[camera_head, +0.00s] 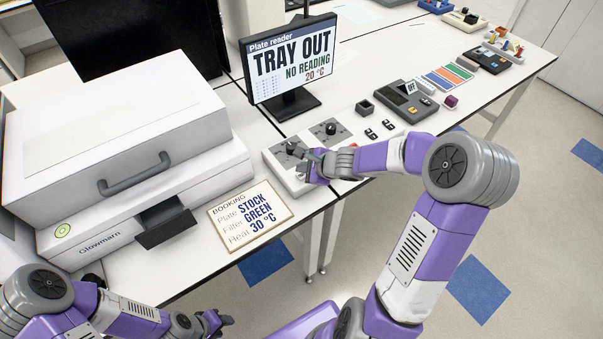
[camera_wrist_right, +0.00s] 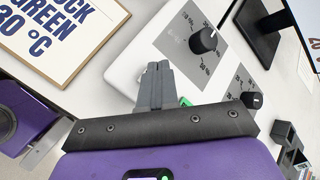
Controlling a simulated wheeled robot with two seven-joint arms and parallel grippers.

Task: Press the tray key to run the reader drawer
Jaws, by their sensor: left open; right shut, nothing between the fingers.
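The plate reader (camera_head: 130,190) is a white box at the left, with a dark drawer (camera_head: 165,226) sticking out of its front. Its screen (camera_head: 290,62) reads TRAY OUT, NO READING, 20 °C. A green key (camera_wrist_right: 185,102) shows partly beside the fingers; the tray key cannot be told for sure. My left gripper (camera_head: 222,320) is open, low in front of the bench.
A booking card (camera_head: 250,214) reading STOCK, GREEN, 30 °C lies between reader and panel. Black switches (camera_head: 380,129), a dark device reading OFF (camera_head: 405,98) and coloured strips (camera_head: 447,77) lie farther right. The bench's front edge runs below the panel.

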